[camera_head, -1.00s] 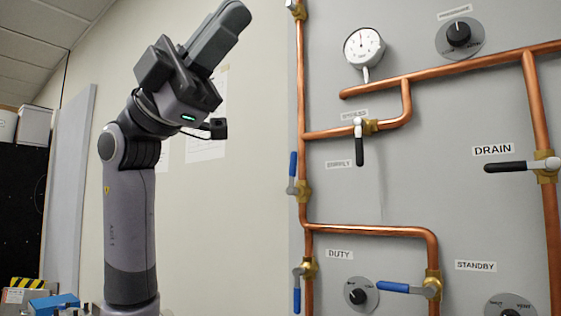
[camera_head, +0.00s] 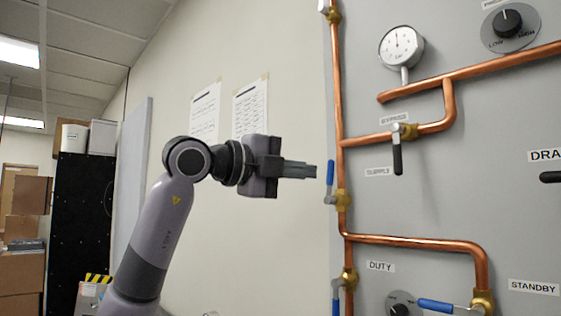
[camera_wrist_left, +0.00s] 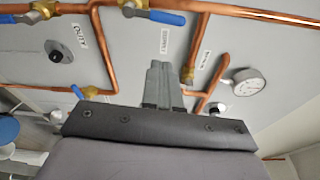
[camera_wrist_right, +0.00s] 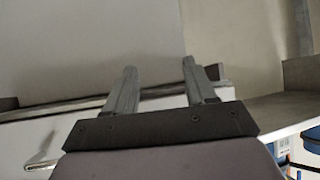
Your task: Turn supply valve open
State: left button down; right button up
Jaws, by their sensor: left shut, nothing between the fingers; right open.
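The supply valve (camera_head: 342,199) is a brass valve on the vertical copper pipe, beside the SUPPLY label (camera_head: 381,172). Its blue handle (camera_head: 330,178) points up, alongside the pipe. My left gripper (camera_head: 314,171) is shut and empty, level with the handle and just left of it in the head view. I cannot tell whether they touch there. In the left wrist view, the blue handle (camera_wrist_left: 166,17) lies beyond the shut fingertips (camera_wrist_left: 160,62), with a gap in the picture. My right gripper (camera_wrist_right: 159,63) is open and empty, and shows only in its own wrist view.
A black-handled valve (camera_head: 397,152), a pressure gauge (camera_head: 401,46) and a dial (camera_head: 507,22) are on the grey panel. Lower blue handles (camera_head: 436,306) are near the DUTY label (camera_head: 380,266). The wall left of the panel carries paper sheets (camera_head: 250,108).

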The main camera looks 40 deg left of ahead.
aim_at(331, 182)
pick_arm(q)
jog(key=w+a+p, duration=0.1)
jog(key=w+p, duration=0.1)
jog(key=w, duration=0.4)
jog(key=shift+w, duration=0.4)
pick_arm(e)
notch_tip(331, 182, up, 3)
jog(key=shift+f, duration=0.15)
pick_arm(q)
jog(key=shift+s+r, duration=0.1)
